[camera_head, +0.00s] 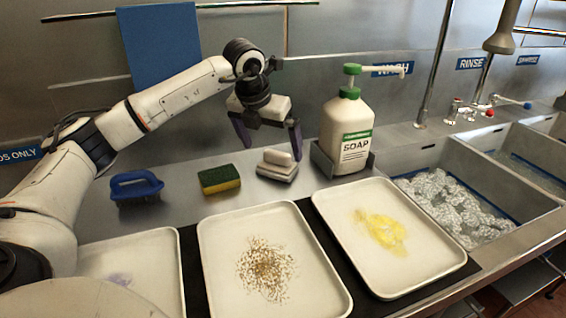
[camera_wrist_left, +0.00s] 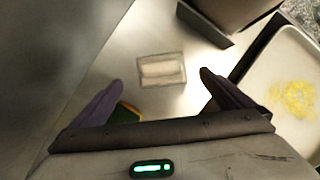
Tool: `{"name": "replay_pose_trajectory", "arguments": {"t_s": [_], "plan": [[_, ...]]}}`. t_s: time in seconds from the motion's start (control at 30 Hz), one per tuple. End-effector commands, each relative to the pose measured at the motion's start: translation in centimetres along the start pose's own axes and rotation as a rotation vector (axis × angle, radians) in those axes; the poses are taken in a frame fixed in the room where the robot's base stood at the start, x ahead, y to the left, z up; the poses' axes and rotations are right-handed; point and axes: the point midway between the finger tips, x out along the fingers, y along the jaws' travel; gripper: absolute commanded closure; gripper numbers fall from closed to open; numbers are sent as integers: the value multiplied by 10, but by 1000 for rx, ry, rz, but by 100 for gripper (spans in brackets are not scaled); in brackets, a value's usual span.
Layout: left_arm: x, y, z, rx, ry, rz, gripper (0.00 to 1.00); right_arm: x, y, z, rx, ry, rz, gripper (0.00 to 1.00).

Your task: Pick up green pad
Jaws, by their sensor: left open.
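The green pad (camera_head: 219,179) is a sponge with a dark green top and a yellow lower layer. It lies on the steel counter between a blue brush and a white soap bar. In the left wrist view a corner of the green pad (camera_wrist_left: 127,112) shows beside the left fingertip; the rest is hidden behind my gripper. My left gripper (camera_head: 270,138) is open and empty, above the counter and over the soap bar, to the right of the pad. In the left wrist view the fingers (camera_wrist_left: 160,82) are spread wide with the soap bar ahead between them. My right gripper is not in view.
The blue brush (camera_head: 137,186) is left of the pad; the soap bar (camera_head: 278,165) on its dish is right. A soap bottle (camera_head: 346,135) stands further right. Soiled trays (camera_head: 205,225) line the front. A blue cloth (camera_head: 160,45) hangs behind. A sink is at right.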

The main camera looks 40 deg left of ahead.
Motion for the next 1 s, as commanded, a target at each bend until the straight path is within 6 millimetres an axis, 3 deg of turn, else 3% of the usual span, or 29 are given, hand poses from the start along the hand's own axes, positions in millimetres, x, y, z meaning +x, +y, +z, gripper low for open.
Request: {"name": "replay_pose_trajectory", "arguments": {"t_s": [0.57, 0.87, 1.0], "plan": [[67, -2, 5, 1, 1, 0, 0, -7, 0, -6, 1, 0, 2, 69], [72, -2, 5, 2, -1, -1, 0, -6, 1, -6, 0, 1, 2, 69], [72, -2, 5, 2, -1, -1, 24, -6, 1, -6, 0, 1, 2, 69]]}}
